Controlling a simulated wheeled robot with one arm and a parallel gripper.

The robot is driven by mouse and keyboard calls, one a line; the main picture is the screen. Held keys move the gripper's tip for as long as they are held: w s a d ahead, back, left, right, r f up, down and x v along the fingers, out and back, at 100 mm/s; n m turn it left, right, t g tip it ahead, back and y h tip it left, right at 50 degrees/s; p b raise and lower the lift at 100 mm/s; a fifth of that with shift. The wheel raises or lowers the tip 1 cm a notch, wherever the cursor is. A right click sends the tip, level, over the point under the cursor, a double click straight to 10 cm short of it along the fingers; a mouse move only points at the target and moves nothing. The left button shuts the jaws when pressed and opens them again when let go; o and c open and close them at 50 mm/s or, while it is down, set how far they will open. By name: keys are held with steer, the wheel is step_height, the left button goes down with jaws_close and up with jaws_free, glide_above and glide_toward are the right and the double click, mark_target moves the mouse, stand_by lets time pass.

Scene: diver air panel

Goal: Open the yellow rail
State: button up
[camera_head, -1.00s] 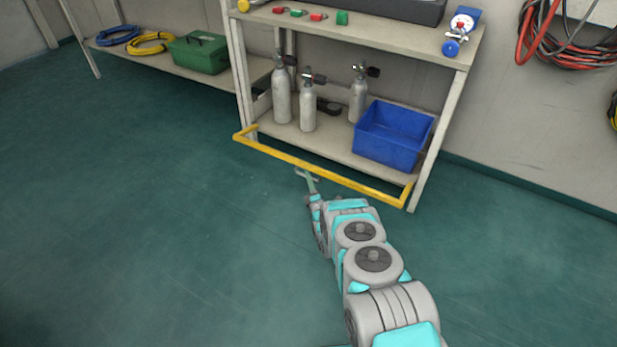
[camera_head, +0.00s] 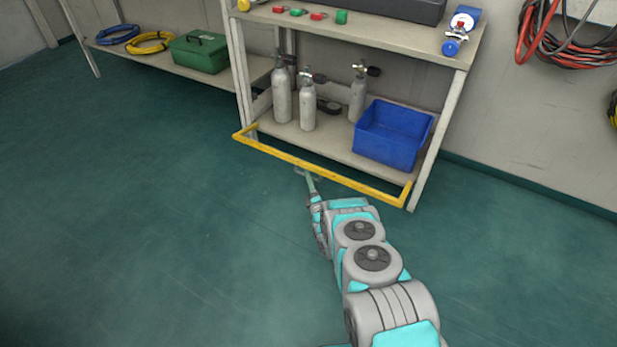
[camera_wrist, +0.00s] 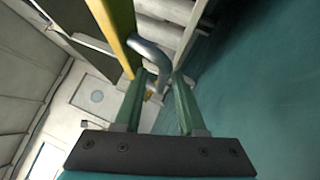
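The yellow rail (camera_head: 300,162) runs low across the front of the shelf unit, with a short arm at each end. In the wrist view the rail (camera_wrist: 112,35) shows at upper left, just beyond my fingertips. A grey curved, handle-like piece (camera_wrist: 152,52) sits beside it. My gripper (camera_head: 310,180) is at the near side of the rail, around its middle. In the wrist view its two green fingers (camera_wrist: 160,88) stand apart, with the lower end of the grey piece between their tips. I cannot tell whether they touch it.
Behind the rail, the lower shelf (camera_head: 335,150) holds grey cylinders (camera_head: 282,95) and a blue crate (camera_head: 393,135). A low bench (camera_head: 225,83) with a green box (camera_head: 199,53) stands at left. The green floor (camera_head: 150,220) in front is clear.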

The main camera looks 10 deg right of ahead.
steer(key=v, duration=0.7)
stand_by(0.3)
